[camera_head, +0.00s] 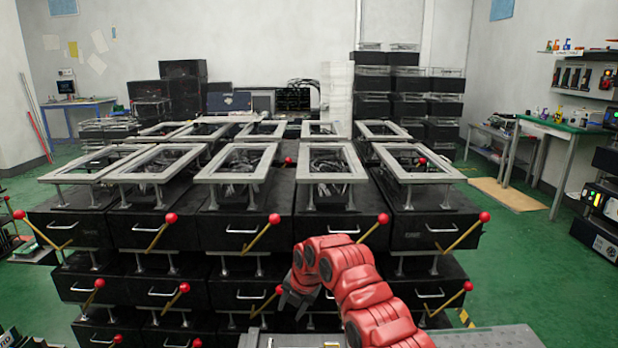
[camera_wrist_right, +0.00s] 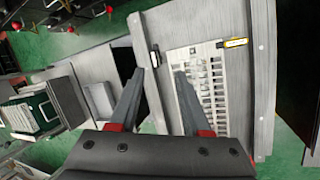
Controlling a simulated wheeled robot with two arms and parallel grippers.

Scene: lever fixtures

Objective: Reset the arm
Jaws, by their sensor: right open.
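My right arm is red and reaches up from the lower right of the head view. Its right gripper (camera_head: 294,300) hangs down in front of the black lever boxes, near a red-knobbed lever (camera_head: 266,302); I cannot tell whether they touch. In the right wrist view the gripper (camera_wrist_right: 158,78) has its two fingers apart, with nothing between them. Other brass levers with red ball knobs show in the upper row, such as the middle one (camera_head: 262,232) and one at the right (camera_head: 470,231). My left gripper is in neither view.
Black boxes (camera_head: 240,230) with handles and grey frames stand stacked ahead. In the wrist view a grey panel with a white keyboard-like grid (camera_wrist_right: 215,90) lies beyond the fingers. Green floor (camera_head: 535,270) is open at the right, before a green-topped bench (camera_head: 560,127).

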